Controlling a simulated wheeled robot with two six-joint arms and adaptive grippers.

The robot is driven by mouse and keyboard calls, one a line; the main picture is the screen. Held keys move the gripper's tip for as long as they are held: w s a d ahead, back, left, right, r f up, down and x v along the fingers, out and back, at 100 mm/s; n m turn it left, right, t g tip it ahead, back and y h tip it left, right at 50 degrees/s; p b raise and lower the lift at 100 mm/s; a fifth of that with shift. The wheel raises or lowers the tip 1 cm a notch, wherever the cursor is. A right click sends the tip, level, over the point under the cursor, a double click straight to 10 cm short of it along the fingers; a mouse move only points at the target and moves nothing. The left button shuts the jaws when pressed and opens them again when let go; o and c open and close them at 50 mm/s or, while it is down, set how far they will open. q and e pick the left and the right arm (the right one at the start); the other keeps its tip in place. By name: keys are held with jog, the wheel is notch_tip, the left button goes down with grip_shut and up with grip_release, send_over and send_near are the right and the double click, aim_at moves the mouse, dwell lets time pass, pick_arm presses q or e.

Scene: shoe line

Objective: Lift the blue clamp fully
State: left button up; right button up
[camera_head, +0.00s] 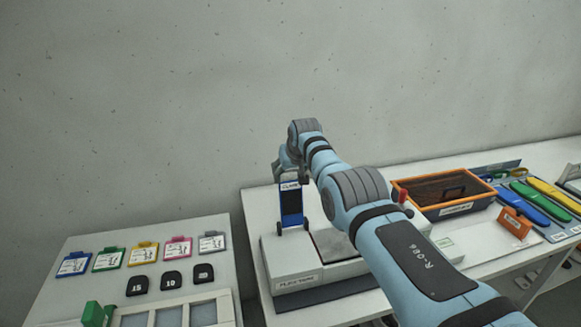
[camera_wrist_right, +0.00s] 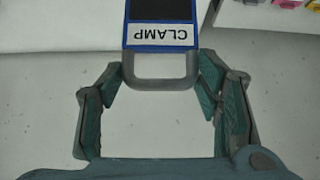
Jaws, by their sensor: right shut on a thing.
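The blue clamp (camera_head: 291,207), a blue upright with a dark face and a white CLAMP label, stands upright at the left part of the white machine (camera_head: 297,284). My right gripper (camera_head: 291,171) is at its top. In the right wrist view the clamp (camera_wrist_right: 160,12) ends in a grey loop handle (camera_wrist_right: 160,82), and my right gripper (camera_wrist_right: 163,76) is shut on that handle, with a fingertip at each side. My arm hides part of the machine. My left gripper is not in view.
An orange-rimmed bin (camera_head: 457,209) and an orange sign (camera_head: 514,222) are to the right. Beyond them lie green, blue (camera_head: 541,202) and yellow long pieces. A left table (camera_head: 67,286) holds several coloured cards and black numbered tags. The wall space above the clamp is clear.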

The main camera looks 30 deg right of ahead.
jog(key=shift+w+r, duration=0.25)
jog(key=shift+w, duration=0.05)
jog(key=shift+s+d+f, duration=0.1)
jog(key=shift+f, duration=0.05)
jog(key=o, duration=1.4)
jog(key=v, duration=1)
jog(key=shift+r, duration=0.45)
